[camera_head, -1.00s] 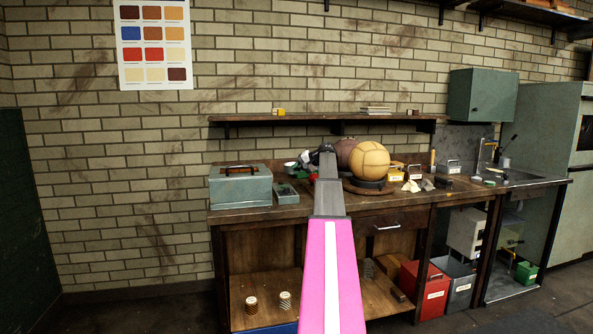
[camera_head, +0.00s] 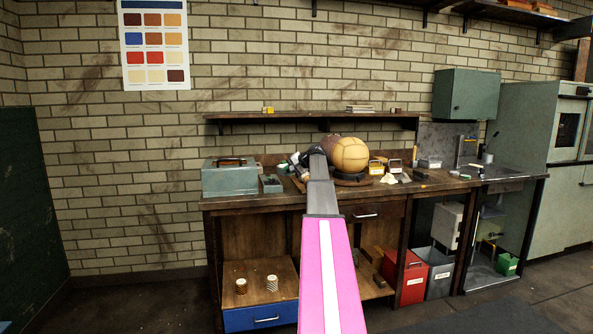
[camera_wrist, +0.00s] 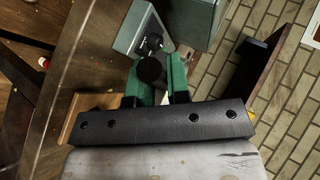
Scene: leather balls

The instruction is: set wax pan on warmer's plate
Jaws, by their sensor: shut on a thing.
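My gripper (camera_wrist: 157,76) has green fingers, shut on a small dark round part (camera_wrist: 150,69) in the wrist view. This may be the wax pan's handle; the pan's body cannot be made out clearly. In the head view my arm reaches toward the workbench (camera_head: 260,203), and its end is among small dark, green and white items left of the leather balls. My arm hides part of that area. I cannot pick out the warmer or its plate with certainty in either view.
A tan leather ball (camera_head: 350,155) sits on a dark stand, with a brown ball behind it. A grey-green toolbox (camera_head: 229,178) and a small tray (camera_head: 271,184) stand at the bench's left. A wall shelf (camera_head: 300,115) runs above. Red (camera_head: 405,279) and grey bins stand below.

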